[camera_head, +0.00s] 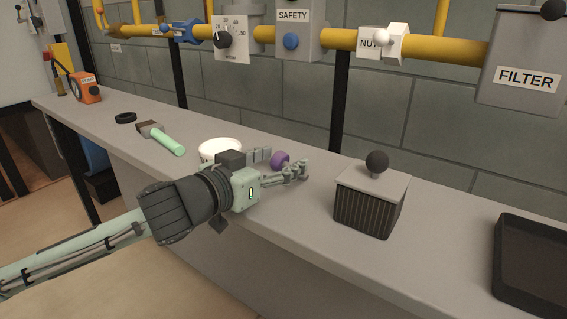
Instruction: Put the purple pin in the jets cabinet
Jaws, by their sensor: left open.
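The purple pin (280,159) lies on the grey bench top, a small purple piece partly hidden by my left gripper. My left gripper (288,163) comes in from the left, low over the bench, with its fingers spread apart. The purple pin shows at the gap between the fingertips; I cannot tell whether they touch it. No cabinet marked as jets can be read in this view. My right gripper is not in view.
A ribbed box with a black knob (370,203) stands right of the gripper, and a black tray (533,262) lies farther right. A white round container (221,147), a green-handled tool (165,139) and a black ring (125,118) are left. Yellow pipework (345,38) runs above.

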